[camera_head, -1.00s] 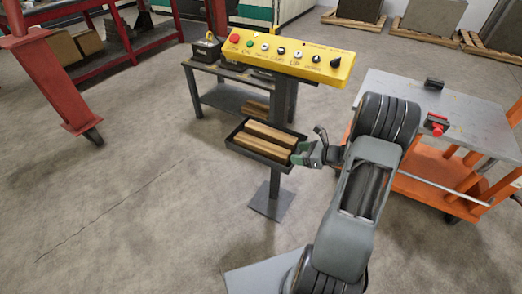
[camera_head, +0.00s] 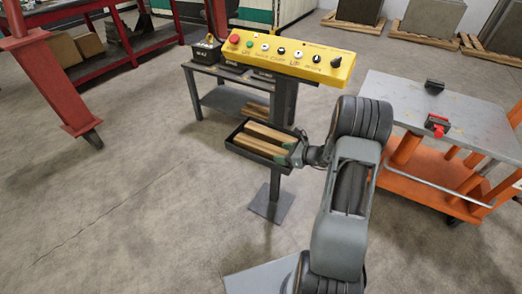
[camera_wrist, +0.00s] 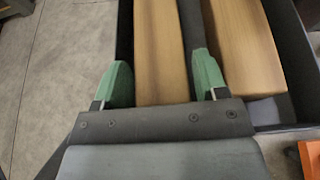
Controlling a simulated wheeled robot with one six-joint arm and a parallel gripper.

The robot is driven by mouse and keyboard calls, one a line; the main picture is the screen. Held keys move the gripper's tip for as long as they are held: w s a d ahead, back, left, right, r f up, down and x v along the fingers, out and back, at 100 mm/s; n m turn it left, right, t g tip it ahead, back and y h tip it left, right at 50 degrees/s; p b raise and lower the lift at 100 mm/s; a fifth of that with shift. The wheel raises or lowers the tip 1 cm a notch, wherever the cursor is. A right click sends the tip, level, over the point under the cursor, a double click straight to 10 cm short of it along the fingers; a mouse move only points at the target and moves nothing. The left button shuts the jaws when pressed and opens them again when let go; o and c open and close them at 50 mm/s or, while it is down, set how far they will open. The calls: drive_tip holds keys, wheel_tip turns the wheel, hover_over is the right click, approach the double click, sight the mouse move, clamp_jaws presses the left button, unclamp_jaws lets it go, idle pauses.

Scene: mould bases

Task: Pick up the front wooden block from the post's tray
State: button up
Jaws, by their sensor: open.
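The post's dark tray (camera_head: 240,150) holds two long wooden blocks lying side by side. The front wooden block (camera_head: 256,145) is nearer the head camera, and the back block (camera_head: 268,133) lies behind it. My gripper (camera_head: 293,153) is at the tray's right end, with its green fingers open. In the wrist view, the front block (camera_wrist: 160,50) lies between the fingers (camera_wrist: 163,80), one on each side, with a visible gap on the left. The right finger is in the space between the two blocks. The back block (camera_wrist: 242,45) is to the right. Finger depth is hard to tell.
A yellow button panel (camera_head: 290,60) tops the post just above and behind the tray. An orange cart (camera_head: 425,180) with a grey top stands to the right. A grey table (camera_head: 215,95) is behind. The floor in front and left is clear.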

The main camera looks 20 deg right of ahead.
drive_tip(key=c, duration=0.9)
drive_tip(key=shift+o, duration=0.2)
drive_tip(key=shift+r, duration=0.1)
